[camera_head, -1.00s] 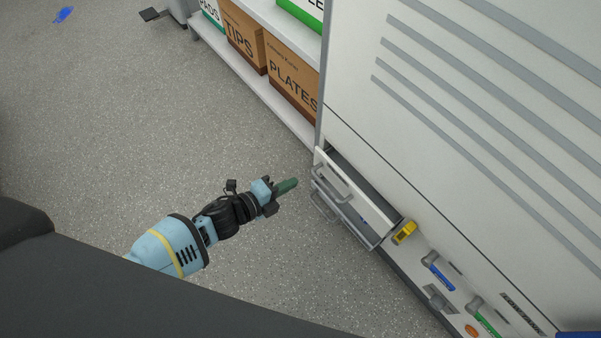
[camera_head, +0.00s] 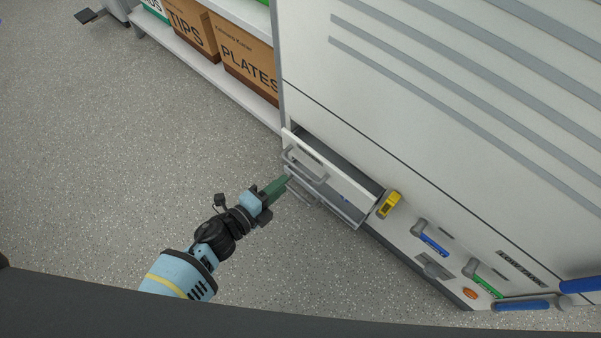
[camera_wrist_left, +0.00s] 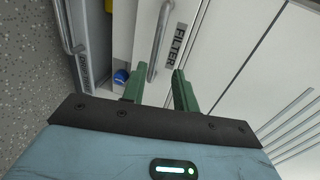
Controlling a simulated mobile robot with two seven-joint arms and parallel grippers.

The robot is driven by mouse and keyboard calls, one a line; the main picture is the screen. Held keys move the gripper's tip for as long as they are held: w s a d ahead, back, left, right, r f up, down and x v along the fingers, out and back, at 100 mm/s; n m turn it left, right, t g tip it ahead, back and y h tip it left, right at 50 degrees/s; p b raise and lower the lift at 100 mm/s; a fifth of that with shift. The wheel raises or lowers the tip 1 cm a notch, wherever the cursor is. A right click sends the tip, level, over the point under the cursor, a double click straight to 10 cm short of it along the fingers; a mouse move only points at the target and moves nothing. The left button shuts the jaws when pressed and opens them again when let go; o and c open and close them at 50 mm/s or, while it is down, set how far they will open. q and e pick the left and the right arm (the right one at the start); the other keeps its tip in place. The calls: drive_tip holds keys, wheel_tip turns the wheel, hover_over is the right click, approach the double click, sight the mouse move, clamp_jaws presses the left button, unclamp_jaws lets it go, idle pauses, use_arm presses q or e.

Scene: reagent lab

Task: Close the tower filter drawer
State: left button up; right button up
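The tower filter drawer (camera_head: 345,177) stands pulled out from the white tower, its cavity showing behind the front. In the left wrist view, its white front (camera_wrist_left: 203,62) bears a FILTER label and a grey bar handle (camera_wrist_left: 162,32). My left gripper (camera_head: 284,181) is at the drawer's handle side, low near the far end. In the left wrist view, its green fingers (camera_wrist_left: 158,84) are apart, with the handle's near end showing in the gap. I cannot tell whether they touch it. My right gripper is not in view.
A second handle (camera_wrist_left: 65,25) and drawer front lie just below, with a blue item (camera_wrist_left: 121,77) beside it. Boxes (camera_head: 250,65) fill a shelf behind.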

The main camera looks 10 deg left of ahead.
sight(303, 171)
use_arm(q)
drive_tip(key=shift+d+f, duration=0.5)
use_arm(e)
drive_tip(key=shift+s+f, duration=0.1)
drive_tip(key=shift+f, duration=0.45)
use_arm(q)
drive_tip(key=shift+w, duration=0.15)
